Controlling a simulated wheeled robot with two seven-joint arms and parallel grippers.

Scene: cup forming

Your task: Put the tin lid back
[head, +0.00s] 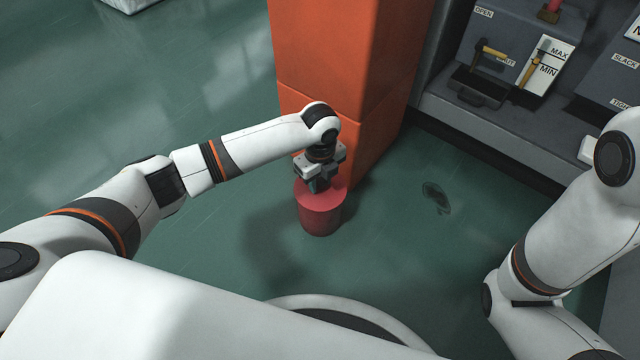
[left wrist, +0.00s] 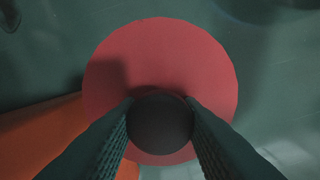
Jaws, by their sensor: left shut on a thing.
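A red tin (head: 320,218) stands upright on the green floor, close beside the orange pillar. Its round red top, which looks like the lid (head: 330,200), covers the tin, and I see no gap between them. My left gripper (head: 318,186) points down over the lid. In the left wrist view the gripper (left wrist: 160,125) is shut on a round dark knob (left wrist: 160,124) above the red lid (left wrist: 160,60). My right gripper is out of the head view; only part of my right arm shows.
The orange pillar (head: 325,50) rises right behind the tin. A grey machine panel (head: 515,50) with yellow-handled levers stands at the back right. A dark stain (head: 436,197) marks the floor right of the tin. Open floor (head: 130,110) lies at the left.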

